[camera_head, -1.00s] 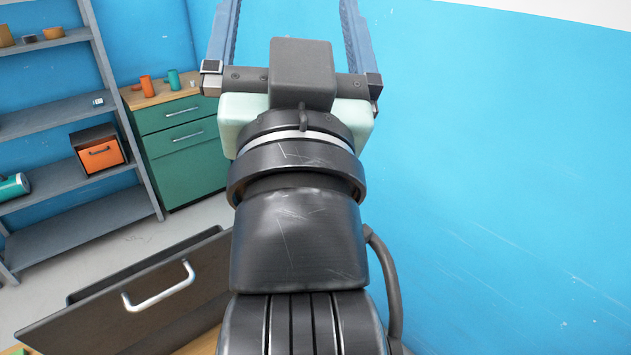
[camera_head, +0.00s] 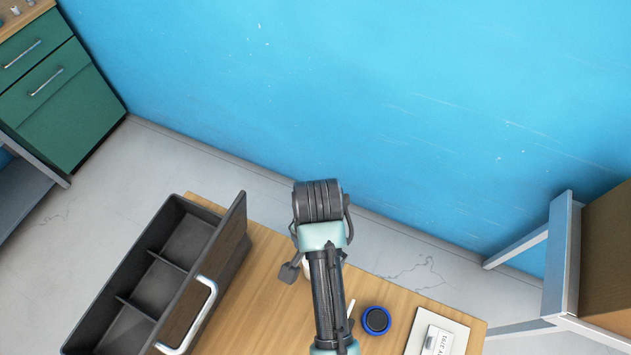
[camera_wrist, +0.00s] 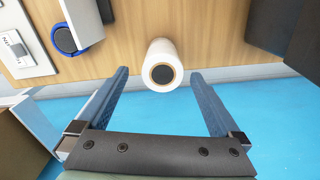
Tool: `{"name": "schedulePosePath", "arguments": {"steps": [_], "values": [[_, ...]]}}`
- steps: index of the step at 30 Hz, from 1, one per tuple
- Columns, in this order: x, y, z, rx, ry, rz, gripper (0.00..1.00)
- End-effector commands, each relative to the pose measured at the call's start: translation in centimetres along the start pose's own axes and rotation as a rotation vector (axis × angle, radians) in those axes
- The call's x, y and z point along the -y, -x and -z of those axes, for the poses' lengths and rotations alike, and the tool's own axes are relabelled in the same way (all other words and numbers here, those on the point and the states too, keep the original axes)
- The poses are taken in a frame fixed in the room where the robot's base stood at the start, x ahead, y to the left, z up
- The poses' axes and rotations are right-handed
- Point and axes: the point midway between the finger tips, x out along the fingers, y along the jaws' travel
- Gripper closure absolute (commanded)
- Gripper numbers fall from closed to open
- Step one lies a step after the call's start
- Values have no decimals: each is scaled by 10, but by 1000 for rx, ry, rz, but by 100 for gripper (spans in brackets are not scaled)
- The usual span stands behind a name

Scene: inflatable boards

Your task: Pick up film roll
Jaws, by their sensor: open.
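The film roll (camera_wrist: 161,50) is a white cylinder with a dark core on the wooden table top. In the wrist view its cored end faces the camera. My gripper (camera_wrist: 159,73) is open and empty, with its two blue-grey fingers apart. The roll shows between and just beyond the fingertips, with a gap on each side. I see no contact. In the head view my arm hides most of that spot and the gripper's fingers. A small white patch beside the arm may be the roll.
The wooden table (camera_head: 262,285) holds a blue ring-shaped object (camera_head: 387,328) and a pale flat item (camera_head: 415,332) to the right. A dark divided drawer box (camera_head: 84,318) with a metal handle stands left. A grey shelf frame (camera_head: 558,265) is at right, beside the blue wall (camera_head: 380,100).

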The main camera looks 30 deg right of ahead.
Motion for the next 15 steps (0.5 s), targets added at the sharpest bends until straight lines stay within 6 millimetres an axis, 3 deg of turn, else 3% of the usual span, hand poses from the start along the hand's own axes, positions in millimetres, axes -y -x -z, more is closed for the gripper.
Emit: {"name": "schedulePosePath", "arguments": {"steps": [15], "values": [[2,-56,-3,0,4,0,0]]}}
